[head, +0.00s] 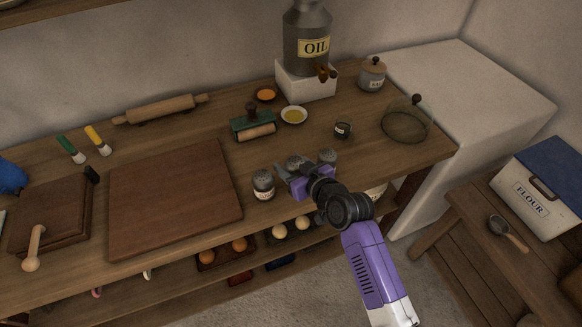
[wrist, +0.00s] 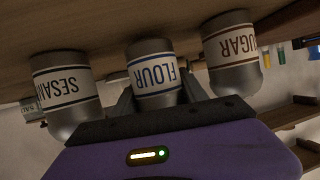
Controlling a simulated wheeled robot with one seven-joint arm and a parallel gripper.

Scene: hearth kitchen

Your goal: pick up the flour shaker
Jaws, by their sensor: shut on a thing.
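The flour shaker (wrist: 153,76), a grey metal pot with a white label reading FLOUR, is in the middle of three shakers in the wrist view, which shows them upside down. In the head view its grey top (head: 293,161) shows beyond my purple gripper. My gripper (head: 295,172) is shut on it, with a dark finger on each side. The shaker is upright at the worktop; I cannot tell whether its base touches the wood. Its lower part is hidden in the head view.
The sugar shaker (wrist: 232,52) and sesame shaker (wrist: 66,92) stand close on either side. In the head view, the sugar shaker (head: 263,185) is left and the sesame shaker (head: 327,157) right. A wooden board (head: 175,200) lies left; a small dark jar (head: 343,130) stands behind.

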